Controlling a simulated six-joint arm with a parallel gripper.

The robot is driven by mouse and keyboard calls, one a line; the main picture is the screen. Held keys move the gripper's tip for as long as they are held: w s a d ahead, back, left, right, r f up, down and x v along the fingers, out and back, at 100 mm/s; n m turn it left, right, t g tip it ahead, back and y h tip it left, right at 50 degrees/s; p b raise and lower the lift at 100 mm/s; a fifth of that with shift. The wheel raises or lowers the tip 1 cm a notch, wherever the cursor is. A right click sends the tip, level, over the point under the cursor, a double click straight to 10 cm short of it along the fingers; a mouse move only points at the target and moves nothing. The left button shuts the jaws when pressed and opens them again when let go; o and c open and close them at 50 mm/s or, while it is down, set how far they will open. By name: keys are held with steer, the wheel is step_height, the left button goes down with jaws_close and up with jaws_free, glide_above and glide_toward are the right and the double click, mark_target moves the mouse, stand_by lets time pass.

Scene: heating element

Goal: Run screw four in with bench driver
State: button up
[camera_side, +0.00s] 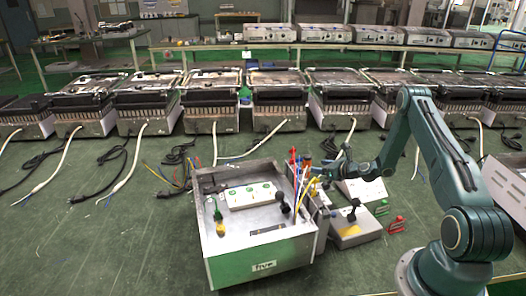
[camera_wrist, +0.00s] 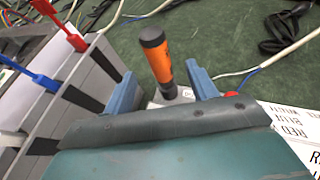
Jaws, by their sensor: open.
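The driver with an orange and black handle (camera_wrist: 158,62) stands tilted in the wrist view, between and beyond the two blue fingers of my gripper (camera_wrist: 162,88). The fingers are apart, with gaps on both sides of the handle. In the side view my gripper (camera_side: 322,174) is at the right side of the open metal housing (camera_side: 228,246). No screw can be told apart in either view.
Red and blue tools (camera_wrist: 72,38) stand in a slotted rack left of my gripper. A printed card (camera_wrist: 292,130) lies at right. A grey box with a black knob (camera_side: 352,236) and green and red brackets (camera_side: 396,224) sit nearby. Cables cross the green surface behind.

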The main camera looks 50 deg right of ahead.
mark_target(310, 165)
steer(key=shift+x, duration=2.25)
steer(key=shift+w, duration=0.1)
steer(key=shift+x, duration=2.5)
steer(key=shift+w+a+r, duration=0.1)
steer(key=shift+a+r, duration=0.05)
steer(key=shift+c, duration=0.3)
steer(key=shift+r, duration=0.1)
jaws_close()
steer(key=shift+r, duration=0.1)
step_height(310, 165, up, 20)
